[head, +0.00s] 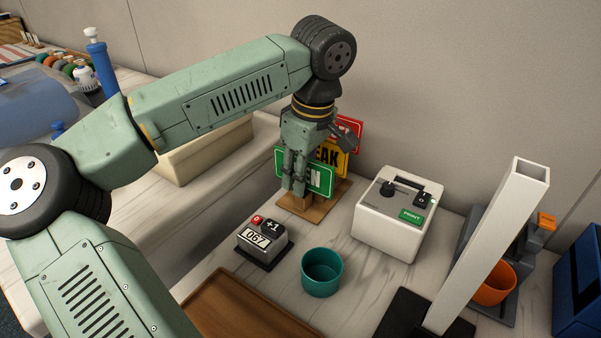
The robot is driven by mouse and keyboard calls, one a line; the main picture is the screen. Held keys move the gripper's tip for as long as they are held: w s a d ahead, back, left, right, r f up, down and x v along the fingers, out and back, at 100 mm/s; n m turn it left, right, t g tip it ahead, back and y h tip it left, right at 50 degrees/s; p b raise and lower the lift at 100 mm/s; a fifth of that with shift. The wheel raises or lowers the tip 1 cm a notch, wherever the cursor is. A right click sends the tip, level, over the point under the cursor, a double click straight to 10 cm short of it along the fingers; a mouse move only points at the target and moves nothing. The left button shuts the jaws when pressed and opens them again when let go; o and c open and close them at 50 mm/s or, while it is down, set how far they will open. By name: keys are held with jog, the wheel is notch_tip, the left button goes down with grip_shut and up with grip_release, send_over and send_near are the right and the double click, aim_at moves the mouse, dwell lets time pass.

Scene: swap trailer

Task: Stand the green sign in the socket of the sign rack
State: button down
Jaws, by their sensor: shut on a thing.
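The green sign (321,180) with a white border is at my gripper (294,187), in front of the sign rack. My gripper points down and is shut on the green sign, covering its left part and most of its lettering. The wooden sign rack (325,208) stands on the counter against the wall. A yellow sign (342,160) and a red sign (352,128) stand behind the green sign. The green sign's lower edge is close to the rack's front block, and I cannot tell whether it sits in the socket, which is hidden.
A white box with a knob (385,222) stands right of the rack. A counter device (263,242), a teal cup (322,271) and a brown tray (240,308) are in front. A tall white post (490,245) and an orange bowl (494,285) stand at the right.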

jog(key=shift+f, duration=0.25)
dwell(0.3)
jog(key=c, duration=1.3)
grip_release()
jog(key=o, duration=0.6)
jog(key=shift+c, duration=0.2)
jog(key=shift+r, duration=0.15)
jog(key=shift+d+r+p, duration=0.2)
jog(key=shift+r+p, duration=0.8)
jog(key=shift+r, duration=0.45)
jog(key=shift+s+d+r+p, duration=0.1)
jog(key=shift+s+r+p, duration=0.05)
jog(key=shift+r+p, duration=1.2)
jog(key=shift+s+d+r+p, duration=0.1)
jog(key=shift+r+p, duration=0.8)
jog(key=shift+r, duration=0.7)
